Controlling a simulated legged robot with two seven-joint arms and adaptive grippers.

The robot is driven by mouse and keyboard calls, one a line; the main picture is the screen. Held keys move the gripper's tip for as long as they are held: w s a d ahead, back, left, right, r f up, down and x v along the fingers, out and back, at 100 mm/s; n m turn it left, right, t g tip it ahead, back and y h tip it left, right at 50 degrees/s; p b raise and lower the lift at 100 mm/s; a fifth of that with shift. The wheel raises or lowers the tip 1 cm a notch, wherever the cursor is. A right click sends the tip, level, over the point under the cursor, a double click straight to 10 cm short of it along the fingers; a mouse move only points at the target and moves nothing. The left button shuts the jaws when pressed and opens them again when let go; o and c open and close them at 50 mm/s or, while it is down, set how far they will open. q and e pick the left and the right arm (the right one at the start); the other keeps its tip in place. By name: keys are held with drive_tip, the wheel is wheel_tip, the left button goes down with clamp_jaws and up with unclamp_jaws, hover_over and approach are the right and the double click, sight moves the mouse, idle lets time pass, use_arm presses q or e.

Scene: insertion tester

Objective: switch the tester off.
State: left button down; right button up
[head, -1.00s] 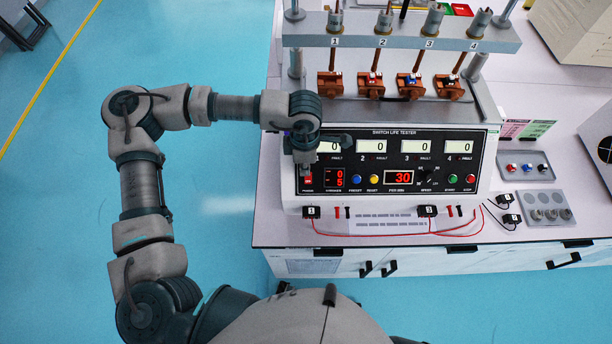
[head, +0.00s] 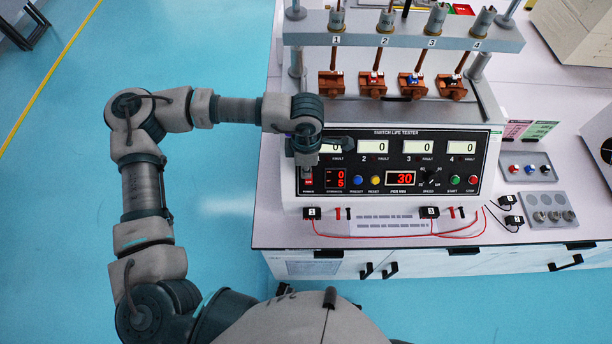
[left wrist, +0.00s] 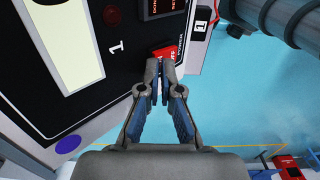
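The switch life tester (head: 400,165) stands on the bench, with its front displays lit; the speed display (head: 401,179) reads 30. Its red power switch (head: 308,182) is at the lower left of the panel, partly hidden by my left gripper (head: 304,168). In the left wrist view the red switch (left wrist: 163,52) is right at the fingertips of my left gripper (left wrist: 160,66). The fingertips are together with nothing held between them. I cannot tell whether they touch the switch. My right gripper is not in view.
Blue and yellow buttons (head: 366,180) sit right of the switch, green and red ones (head: 463,180) farther right. Red leads (head: 390,235) run along the bench front. A grey tray with small buttons (head: 525,167) is at the right. Switch fixtures (head: 390,83) stand above the panel.

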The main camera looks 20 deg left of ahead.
use_arm(q)
drive_tip(key=r+p, duration=0.1)
drive_tip(key=r, duration=0.1)
drive_tip(key=d+r, duration=0.1)
drive_tip(key=r, duration=0.1)
drive_tip(key=shift+s+d+p, duration=0.1)
drive_tip(key=shift+p, duration=0.3)
drive_tip(key=shift+r+p, duration=0.35)
drive_tip(key=shift+r, duration=0.35)
drive_tip(key=shift+a+r+p, duration=0.3)
drive_tip(key=shift+a+r, duration=0.2)
drive_tip(key=shift+r, duration=0.2)
drive_tip(key=shift+d, duration=0.4)
